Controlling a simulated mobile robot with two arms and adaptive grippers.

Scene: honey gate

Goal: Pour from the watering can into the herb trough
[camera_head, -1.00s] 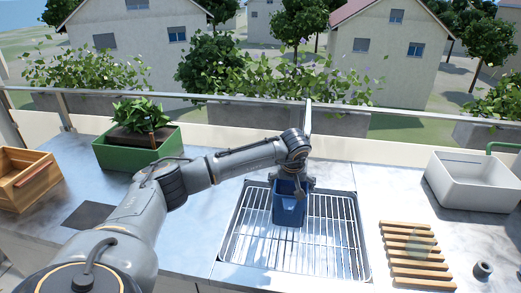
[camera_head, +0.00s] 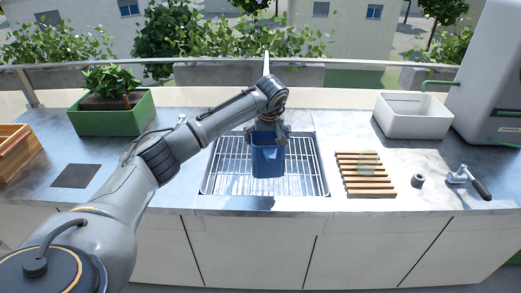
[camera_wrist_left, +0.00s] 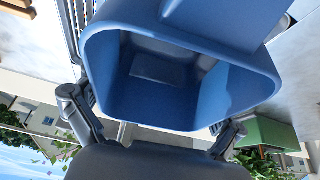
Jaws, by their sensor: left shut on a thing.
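The blue watering can (camera_head: 268,160) is upright at the far middle of the wire rack. My left gripper (camera_head: 268,132) is shut on its upper part, with my arm reaching in from the left. In the left wrist view the can (camera_wrist_left: 150,95) shows its open top and hollow inside, between the two fingers. I cannot tell whether its base touches the rack or hangs just above it, and its spout is not clear. The green herb trough (camera_head: 115,120), with dark soil and leafy herbs (camera_head: 108,80), stands at the back left, well apart from the can. My right gripper is not in view.
The wire rack (camera_head: 305,170) lies in the counter. A slatted wooden board (camera_head: 366,175), white basin (camera_head: 412,118), small grey ring (camera_head: 418,181) and dark-handled tool (camera_head: 468,180) are right. A wooden crate (camera_head: 14,152) and dark plate (camera_head: 76,176) are left. A rail (camera_head: 340,65) runs behind.

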